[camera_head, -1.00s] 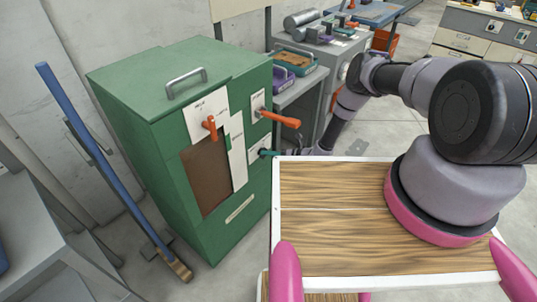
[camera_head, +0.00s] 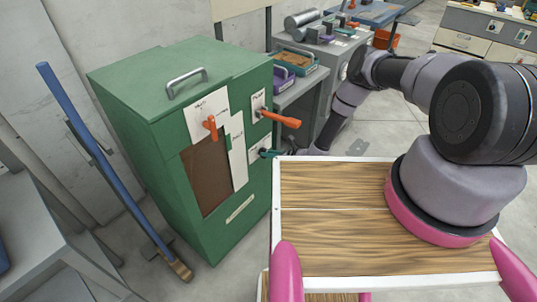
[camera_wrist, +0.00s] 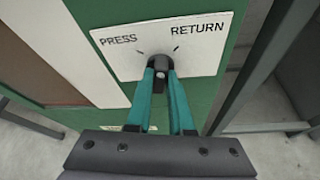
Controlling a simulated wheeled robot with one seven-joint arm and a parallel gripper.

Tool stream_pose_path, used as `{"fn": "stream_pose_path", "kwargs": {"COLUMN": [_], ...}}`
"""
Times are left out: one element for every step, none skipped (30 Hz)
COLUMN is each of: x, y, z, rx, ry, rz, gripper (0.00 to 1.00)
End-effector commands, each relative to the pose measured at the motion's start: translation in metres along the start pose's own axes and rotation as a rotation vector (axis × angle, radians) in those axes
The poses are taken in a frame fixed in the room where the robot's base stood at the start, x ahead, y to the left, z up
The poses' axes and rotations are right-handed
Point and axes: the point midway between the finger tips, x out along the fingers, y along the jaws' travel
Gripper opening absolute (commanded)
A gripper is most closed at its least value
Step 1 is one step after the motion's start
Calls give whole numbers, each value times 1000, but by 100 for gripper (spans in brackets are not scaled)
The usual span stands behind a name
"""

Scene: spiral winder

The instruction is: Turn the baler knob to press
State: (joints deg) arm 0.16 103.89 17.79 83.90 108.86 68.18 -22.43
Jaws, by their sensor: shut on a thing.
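The baler is the green cabinet (camera_head: 140,95) left of centre in the head view. Its black knob (camera_wrist: 160,62) sits on a white plate (camera_wrist: 118,62) in the wrist view, below and between the words PRESS on the left and RETURN on the right. My gripper (camera_wrist: 162,75) has its teal fingers shut on the knob, one on each side. The fingers partly cover the knob, so which word it points to is hard to tell. In the head view my gripper (camera_head: 268,153) is small at the cabinet's right side, and the knob is hidden.
An orange lever (camera_head: 282,118) sticks out just above my gripper. Another orange handle (camera_head: 211,126) is on the cabinet front. A grey bench (camera_head: 302,88) with trays stands behind on the right. A blue-handled broom (camera_head: 105,165) leans at the left.

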Motion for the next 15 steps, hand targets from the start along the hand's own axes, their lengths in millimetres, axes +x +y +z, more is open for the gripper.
{"fn": "stream_pose_path", "kwargs": {"x": [0,0,0,0,0,0,0,0,0,0,0,0,0,0,0], "y": [1,2,2,2,3,3,3,4,4,4,4,5,5,5,6], "z": [0,0,0,-1,-1,-1,-1,-1,-1,-1,-2,-2,-2,-2,-2], "rx": [-38,-64,-100,-126,-152,-187,-214,-241,-276,-302,-329,-364,-391,-416,-453], "ry": [2,1,1,2,1,2,2,1,2,1,2,1,2,1,2], "rz": [-15,-27,-41,-52,-63,-77,-88,-99,-114,-125,-136,-150,-160,-172,-186], "gripper": [0,0,0,0,0,0,0,0,0,0,0,0,0,0,0]}}
